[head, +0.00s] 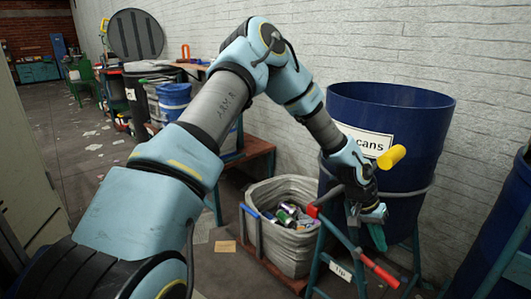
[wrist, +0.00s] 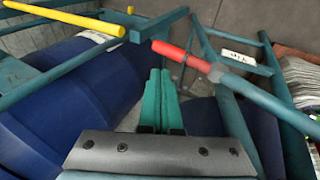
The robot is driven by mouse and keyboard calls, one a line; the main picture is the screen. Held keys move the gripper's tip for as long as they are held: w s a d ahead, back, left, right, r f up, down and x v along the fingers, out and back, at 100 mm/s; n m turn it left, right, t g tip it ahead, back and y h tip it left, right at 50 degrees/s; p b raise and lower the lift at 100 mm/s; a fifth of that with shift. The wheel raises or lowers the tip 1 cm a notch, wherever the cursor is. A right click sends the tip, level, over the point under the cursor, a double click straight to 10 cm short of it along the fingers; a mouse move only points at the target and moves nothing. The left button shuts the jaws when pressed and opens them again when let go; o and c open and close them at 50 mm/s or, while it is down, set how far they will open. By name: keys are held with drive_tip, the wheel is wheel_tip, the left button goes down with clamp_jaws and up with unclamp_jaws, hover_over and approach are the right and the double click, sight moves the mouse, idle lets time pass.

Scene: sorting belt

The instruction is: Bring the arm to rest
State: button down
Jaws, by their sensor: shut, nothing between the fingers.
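My arm reaches out from the lower left in the head view and bends down on the right. My gripper (head: 376,226) hangs in front of the blue bin marked "cans" (head: 420,110), beside a teal frame with red handles. In the wrist view the two green fingers of my gripper (wrist: 160,75) lie side by side, shut, with nothing between them. The red handle (wrist: 182,56) of the teal frame is close to the fingertips, a little to the right.
A grey sack-like container with cans in it (head: 262,190) stands below my forearm. A yellow handle (head: 391,158) sticks out near my wrist. Another blue bin (head: 505,235) stands at the right edge. The floor at the left (head: 75,140) is mostly open, with scattered paper.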

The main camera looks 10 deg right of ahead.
drive_tip(key=w+a+r+n+t+y+p, duration=0.1)
drive_tip(key=w+a+r, duration=0.35)
drive_tip(key=a, duration=0.45)
drive_tip(key=w+a+r+n+t+y+p, duration=0.1)
drive_tip(key=w+a+r+n+p, duration=0.15)
drive_tip(key=a+r, duration=0.45)
drive_tip(key=w+a+r+n+t+y, duration=0.15)
drive_tip(key=w+a, duration=0.25)
drive_tip(key=a, duration=0.6)
drive_tip(key=s+a+r+n+p, duration=0.1)
drive_tip(key=s+a+r, duration=0.1)
drive_tip(key=a+r, duration=0.2)
drive_tip(key=s+a+r+n+p, duration=0.1)
drive_tip(key=s+a+r+n, duration=0.1)
drive_tip(key=a, duration=0.8)
drive_tip(key=s+a+r+n+p, duration=0.1)
drive_tip(key=s+a+r, duration=0.1)
drive_tip(key=a+r, duration=0.3)
drive_tip(key=shift+s+a+r+n+t+y, duration=0.35)
drive_tip(key=shift+s+a+n+t+y, duration=0.1)
drive_tip(key=shift+a, duration=0.6)
